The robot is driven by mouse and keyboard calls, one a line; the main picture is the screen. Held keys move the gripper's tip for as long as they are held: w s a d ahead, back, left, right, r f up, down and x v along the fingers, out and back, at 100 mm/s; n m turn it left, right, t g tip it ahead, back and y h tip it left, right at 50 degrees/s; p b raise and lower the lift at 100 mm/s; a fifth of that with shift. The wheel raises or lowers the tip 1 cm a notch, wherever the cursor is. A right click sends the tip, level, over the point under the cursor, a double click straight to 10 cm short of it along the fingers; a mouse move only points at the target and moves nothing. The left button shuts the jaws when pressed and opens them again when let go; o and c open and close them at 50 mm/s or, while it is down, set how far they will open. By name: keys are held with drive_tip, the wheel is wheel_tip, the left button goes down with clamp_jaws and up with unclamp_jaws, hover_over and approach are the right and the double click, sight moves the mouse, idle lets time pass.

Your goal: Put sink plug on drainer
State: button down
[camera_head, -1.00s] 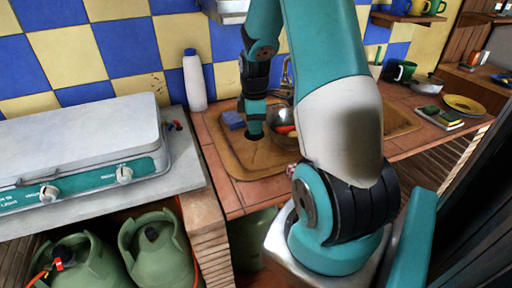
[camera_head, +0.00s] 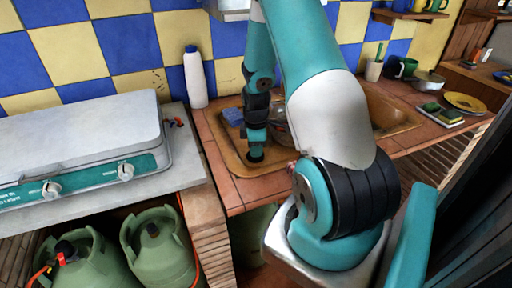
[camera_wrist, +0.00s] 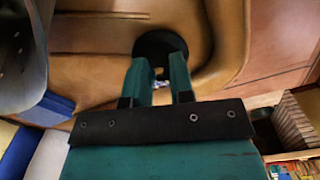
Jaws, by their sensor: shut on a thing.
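The sink plug (camera_wrist: 160,44) shows as a dark round disc at my fingertips in the wrist view. It also shows as a dark shape below my gripper (camera_head: 256,147) in the head view. In the wrist view my gripper (camera_wrist: 160,80) is shut on it, with a small shiny bit between the two teal fingers. The plug is over the tan sink basin (camera_wrist: 95,75). I cannot tell whether it touches the basin floor. The drainer is not visible; the plug and gripper may cover it.
A metal bowl (camera_wrist: 22,45) stands beside my gripper in the basin, partly behind my arm in the head view. A blue sponge (camera_head: 233,116) lies near the basin's left edge. A white bottle (camera_head: 195,78) stands behind left. The basin's raised rim (camera_head: 238,172) is close in front.

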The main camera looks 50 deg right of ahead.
drive_tip(key=c, duration=1)
unclamp_jaws()
wheel_tip(320, 180, up, 12)
drive_tip(key=b, duration=0.1)
drive_tip(key=w+a+r+t+y, duration=0.1)
drive_tip(key=a+r, duration=0.2)
drive_tip(key=a, duration=0.4)
drive_tip(key=w+a+r, duration=0.1)
drive_tip(key=a+r, duration=0.2)
drive_tip(key=a, duration=0.4)
drive_tip(key=s+a+r+y, duration=0.1)
drive_tip(key=s+a+r, duration=0.2)
drive_tip(key=s+a, duration=0.5)
drive_tip(key=s+a+r+m+g+y, duration=0.1)
drive_tip(key=s+a+r+y, duration=0.1)
drive_tip(key=s+a, duration=0.6)
drive_tip(key=a+r, duration=0.1)
drive_tip(key=a, duration=0.6)
drive_tip(key=shift+a+r, duration=0.25)
drive_tip(key=shift+r, duration=0.05)
